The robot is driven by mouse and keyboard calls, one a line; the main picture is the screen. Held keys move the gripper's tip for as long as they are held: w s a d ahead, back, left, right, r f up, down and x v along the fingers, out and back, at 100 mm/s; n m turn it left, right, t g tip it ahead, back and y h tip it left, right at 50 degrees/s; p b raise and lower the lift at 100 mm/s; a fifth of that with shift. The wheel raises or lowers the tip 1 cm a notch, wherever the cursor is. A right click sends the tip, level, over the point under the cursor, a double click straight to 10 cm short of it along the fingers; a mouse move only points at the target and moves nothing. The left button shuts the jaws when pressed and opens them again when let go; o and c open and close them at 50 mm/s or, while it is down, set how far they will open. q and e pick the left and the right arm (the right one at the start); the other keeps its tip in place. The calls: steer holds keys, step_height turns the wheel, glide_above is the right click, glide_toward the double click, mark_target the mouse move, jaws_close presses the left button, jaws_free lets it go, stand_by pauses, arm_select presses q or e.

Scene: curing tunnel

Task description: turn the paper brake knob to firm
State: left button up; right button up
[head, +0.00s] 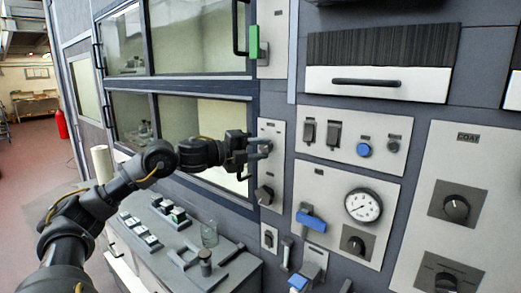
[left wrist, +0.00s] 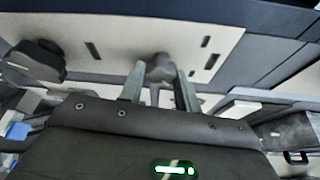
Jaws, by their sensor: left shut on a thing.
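My left gripper (head: 262,146) reaches from the left to a narrow light panel (head: 272,128) beside the glass windows. In the left wrist view its two fingers (left wrist: 160,90) are on either side of a small grey knob (left wrist: 160,68) on that panel, shut on it. In the head view the gripper mostly hides this knob. A second, dark knob (head: 264,195) sits lower on the same panel and also shows in the left wrist view (left wrist: 36,60). The labels and scale marks are too small to read, so I cannot tell the knob's setting. My right gripper is out of view.
Right of the panel are a gauge (head: 363,205), a blue lever handle (head: 311,219), switches and more dark knobs (head: 456,208). A grey bench (head: 222,277) with small items and a glass beaker (head: 209,235) lies below my left arm. A green-handled latch (head: 255,43) is above.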

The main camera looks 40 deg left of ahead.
arm_select(q)
steer(key=shift+f, duration=0.1)
steer(key=o, duration=1)
steer(key=shift+s+a, duration=0.15)
steer(key=b+v, duration=1)
steer(key=b, duration=0.1)
steer(key=shift+s, duration=0.25)
